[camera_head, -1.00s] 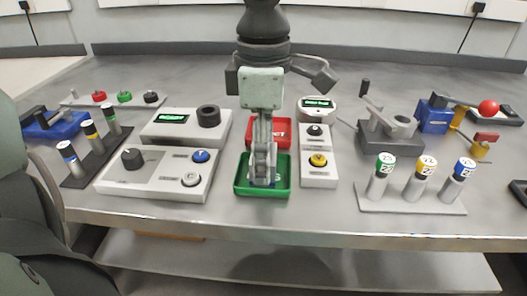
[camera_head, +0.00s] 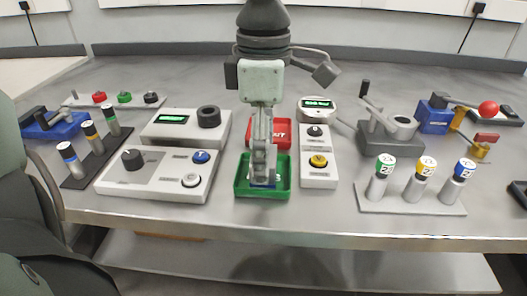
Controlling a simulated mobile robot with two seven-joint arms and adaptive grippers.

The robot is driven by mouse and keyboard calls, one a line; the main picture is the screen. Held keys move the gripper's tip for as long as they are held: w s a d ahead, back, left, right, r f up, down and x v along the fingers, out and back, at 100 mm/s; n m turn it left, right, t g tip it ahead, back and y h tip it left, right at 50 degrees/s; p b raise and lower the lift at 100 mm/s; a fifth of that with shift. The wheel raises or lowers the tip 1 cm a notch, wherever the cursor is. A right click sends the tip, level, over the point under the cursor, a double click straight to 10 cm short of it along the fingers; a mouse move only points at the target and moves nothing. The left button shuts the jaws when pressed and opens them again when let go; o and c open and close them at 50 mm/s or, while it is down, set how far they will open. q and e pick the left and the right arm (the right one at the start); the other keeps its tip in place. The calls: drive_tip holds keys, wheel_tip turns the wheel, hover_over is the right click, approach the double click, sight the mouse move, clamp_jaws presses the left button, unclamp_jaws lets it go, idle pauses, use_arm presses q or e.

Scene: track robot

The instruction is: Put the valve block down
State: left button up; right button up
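My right gripper (camera_head: 263,178) hangs straight down at the middle of the bench, with its fingertips inside the green tray (camera_head: 240,186). A small blue piece, which looks like the valve block (camera_head: 262,185), shows at the fingertips, low in the green tray. The fingers hide most of it. The fingers line up one behind the other in this view, so their gap does not show. I cannot tell whether the block rests on the tray floor. My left gripper is not in view.
A red tray (camera_head: 282,133) sits just behind the green one. A rack (camera_head: 410,203) with three capped cylinders is further right. The bench front edge is close.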

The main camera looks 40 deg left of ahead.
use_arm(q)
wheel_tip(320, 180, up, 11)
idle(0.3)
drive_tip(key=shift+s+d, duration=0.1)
